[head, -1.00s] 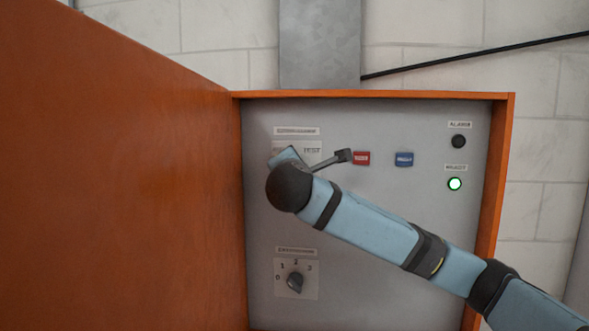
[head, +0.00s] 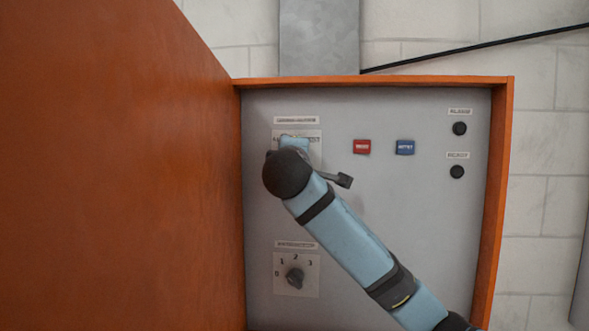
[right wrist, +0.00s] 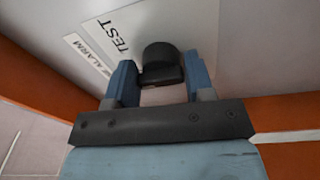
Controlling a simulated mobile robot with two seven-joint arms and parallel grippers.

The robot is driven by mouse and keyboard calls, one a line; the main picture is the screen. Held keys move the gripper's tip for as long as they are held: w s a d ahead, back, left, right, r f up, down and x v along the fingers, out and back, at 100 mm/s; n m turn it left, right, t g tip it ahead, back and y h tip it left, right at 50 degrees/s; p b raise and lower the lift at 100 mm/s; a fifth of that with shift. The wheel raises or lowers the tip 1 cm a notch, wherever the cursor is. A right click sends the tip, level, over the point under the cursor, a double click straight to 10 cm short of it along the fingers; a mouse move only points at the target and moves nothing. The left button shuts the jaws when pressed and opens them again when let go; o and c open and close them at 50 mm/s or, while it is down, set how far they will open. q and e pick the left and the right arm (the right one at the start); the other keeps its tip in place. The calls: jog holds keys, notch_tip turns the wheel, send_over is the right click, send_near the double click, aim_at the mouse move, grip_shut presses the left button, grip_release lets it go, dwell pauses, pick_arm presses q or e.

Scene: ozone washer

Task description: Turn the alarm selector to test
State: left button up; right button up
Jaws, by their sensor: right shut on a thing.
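The alarm selector is a dark knob (right wrist: 161,62) on a white plate marked TEST (right wrist: 121,38) in the right wrist view. My right gripper (right wrist: 162,82) is shut on this knob, one blue finger on each side. In the head view my right wrist and forearm cover the knob, and only parts of its plate (head: 317,152) show at the panel's upper left. Which mark the knob points to cannot be told. My left gripper is not in view.
The grey panel (head: 400,240) sits in an orange cabinet, its door (head: 120,170) open at left. Red (head: 362,147) and blue (head: 404,147) buttons are right of the selector. Alarm (head: 459,128) and ready (head: 457,172) lamps are dark. A numbered dial (head: 295,277) is below.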

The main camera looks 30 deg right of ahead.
jog(key=shift+a+f+m+b, duration=0.1)
jog(key=shift+f+m+b, duration=0.4)
jog(key=shift+m, duration=0.5)
jog(key=shift+m+h+b, duration=0.3)
jog(key=shift+m+b, duration=0.35)
jog(key=shift+m, duration=0.35)
jog(key=m+b, duration=0.2)
jog(key=m, duration=0.2)
jog(key=shift+r+m+h, duration=0.15)
jog(key=shift+m+h, duration=0.15)
jog(key=shift+r+m+g+b, duration=0.2)
jog(key=shift+m+g+b, duration=0.15)
jog(key=shift+m, duration=0.75)
jog(key=o, duration=0.6)
jog(key=shift+o, duration=0.6)
jog(key=shift+w, duration=0.1)
